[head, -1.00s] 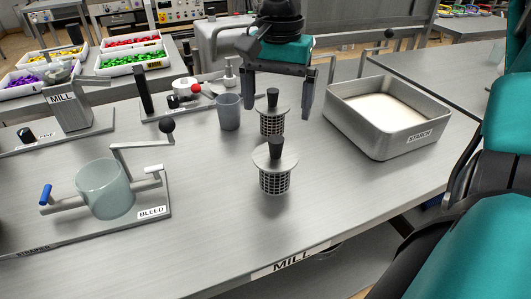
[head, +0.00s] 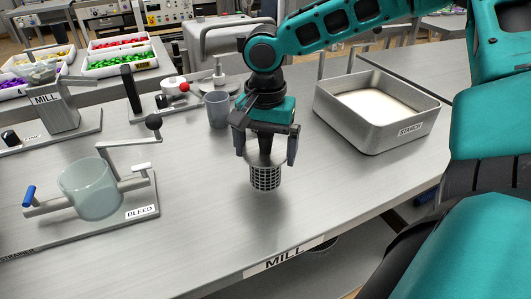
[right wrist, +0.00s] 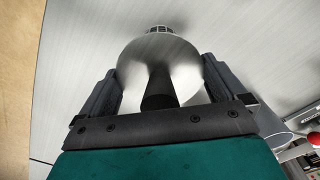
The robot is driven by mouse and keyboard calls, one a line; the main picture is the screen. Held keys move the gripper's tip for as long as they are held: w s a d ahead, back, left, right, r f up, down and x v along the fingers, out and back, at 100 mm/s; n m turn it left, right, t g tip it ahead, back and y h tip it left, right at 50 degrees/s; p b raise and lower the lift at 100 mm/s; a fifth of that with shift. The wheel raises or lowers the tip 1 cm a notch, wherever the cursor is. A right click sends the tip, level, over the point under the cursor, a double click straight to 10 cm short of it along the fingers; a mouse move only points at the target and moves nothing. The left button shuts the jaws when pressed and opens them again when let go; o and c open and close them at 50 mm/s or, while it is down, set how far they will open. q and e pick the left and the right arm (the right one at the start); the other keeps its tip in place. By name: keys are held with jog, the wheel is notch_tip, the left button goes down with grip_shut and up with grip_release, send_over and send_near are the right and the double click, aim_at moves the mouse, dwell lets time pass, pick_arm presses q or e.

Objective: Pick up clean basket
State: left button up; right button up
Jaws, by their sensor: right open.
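A small mesh basket (head: 265,179) with a round metal lid and a dark upright knob stands on the steel table. It also shows in the right wrist view, with its lid (right wrist: 135,62) and knob (right wrist: 158,88) between the fingers. My right gripper (head: 266,156) is directly above this basket, pointing down. Its fingers (right wrist: 160,68) are open and spread on both sides of the knob. I see no grip on it. A second similar basket stood behind this one earlier; my gripper now hides it. I cannot tell from looks which is clean. My left gripper is out of view.
A grey cup (head: 217,109) stands just behind and left of the gripper. A steel tray marked STARCH (head: 375,125) is to the right. A glass BLEED vessel (head: 90,188) on a stand is at left. The table's front is clear.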

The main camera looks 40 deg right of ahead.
jog(key=c, duration=0.6)
jog(key=shift+c, duration=0.7)
jog(key=shift+r, duration=0.1)
